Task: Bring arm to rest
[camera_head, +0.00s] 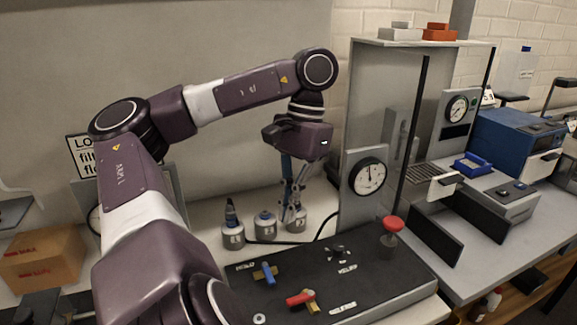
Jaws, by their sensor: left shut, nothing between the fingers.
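My left arm, dark purple and white, reaches in from the lower left and bends down over the bench. My left gripper (291,210) points down, shut and empty, with its fingertips just in front of or above the rightmost of three small grey canisters (298,226). I cannot tell whether the fingertips touch it. The middle canister (265,229) and the left canister (233,240) stand beside it, with dark and blue tops. My right gripper is not in view.
A grey upright plate with a dial gauge (368,176) stands right of the gripper. A cardboard box (45,257) sits left.

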